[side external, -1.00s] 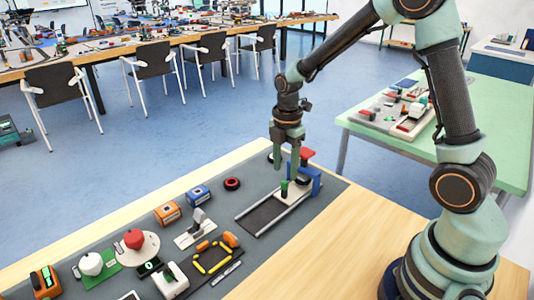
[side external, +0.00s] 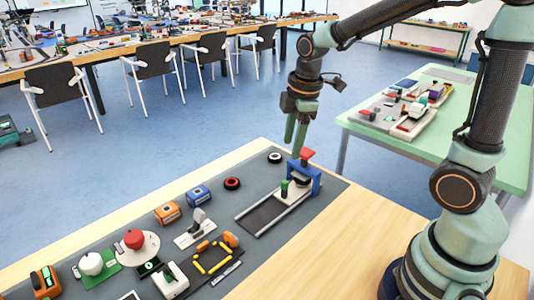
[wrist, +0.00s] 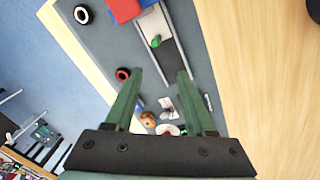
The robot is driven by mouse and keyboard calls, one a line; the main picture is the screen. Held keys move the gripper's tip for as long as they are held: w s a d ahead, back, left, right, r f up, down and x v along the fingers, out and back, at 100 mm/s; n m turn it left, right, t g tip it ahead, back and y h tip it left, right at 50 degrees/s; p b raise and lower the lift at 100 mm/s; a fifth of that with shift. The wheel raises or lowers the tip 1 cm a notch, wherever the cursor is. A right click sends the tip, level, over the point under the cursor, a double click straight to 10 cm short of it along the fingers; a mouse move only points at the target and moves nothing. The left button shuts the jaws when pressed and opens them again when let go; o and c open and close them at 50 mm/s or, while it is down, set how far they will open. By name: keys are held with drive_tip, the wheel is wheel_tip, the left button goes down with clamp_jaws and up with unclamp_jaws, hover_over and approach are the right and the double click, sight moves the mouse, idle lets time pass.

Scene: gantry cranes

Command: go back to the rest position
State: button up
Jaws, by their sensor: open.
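My gripper (side external: 296,138) hangs above the far end of the grey mat (side external: 332,187), near the blue gantry crane (side external: 316,181) with its red top (side external: 308,154). In the side view its fingers overlap the area just behind the crane; the gap between them and the crane is hard to judge. In the wrist view the two green fingers (wrist: 153,95) are apart with nothing between them. The crane straddles a dark track with light rails (side external: 268,211). A green piece (side external: 284,189) stands on the track.
An orange box (side external: 167,213), a blue box (side external: 198,195) and a red knob (side external: 134,239) stand further left. The wooden table (side external: 345,235) is clear at right.

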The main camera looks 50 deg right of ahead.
drive_tip(key=s+a+r+m+t, duration=0.2)
drive_tip(key=s+r+m, duration=0.4)
drive_tip(key=m, duration=0.6)
drive_tip(key=shift+s+a+r+t, duration=0.15)
drive_tip(key=shift+s+t, duration=0.65)
drive_tip(key=shift+s, duration=0.4)
